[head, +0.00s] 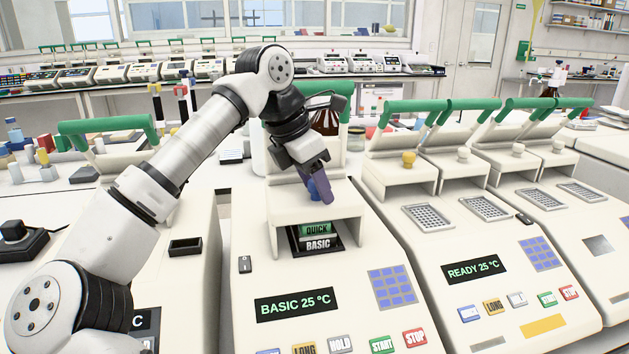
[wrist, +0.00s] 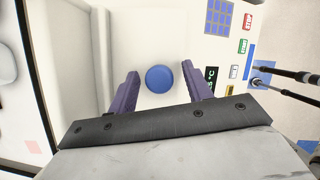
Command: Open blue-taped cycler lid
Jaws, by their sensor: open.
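The cycler (head: 240,310) in front of me shows "BASIC 25 °C". In the wrist view a blue strip (wrist: 249,62) shows by its front buttons. Its lid (head: 290,213) stands over an opening in its top, where a block marked "QUICK" and "BASIC" (head: 318,238) shows. A round blue knob (wrist: 158,79) sits on the lid. My gripper (head: 318,190) is over the lid, fingers pointing down. In the wrist view, my purple fingers (wrist: 160,70) are apart on either side of the knob, with gaps on both sides. The fingers partly hide the knob in the head view.
To the right stands a cycler reading "READY 25 °C" (head: 473,269) with two raised lids and a yellow strip (head: 543,326). Another cycler (head: 185,270) stands close on the left. A brown bottle (head: 326,120) stands behind the lid.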

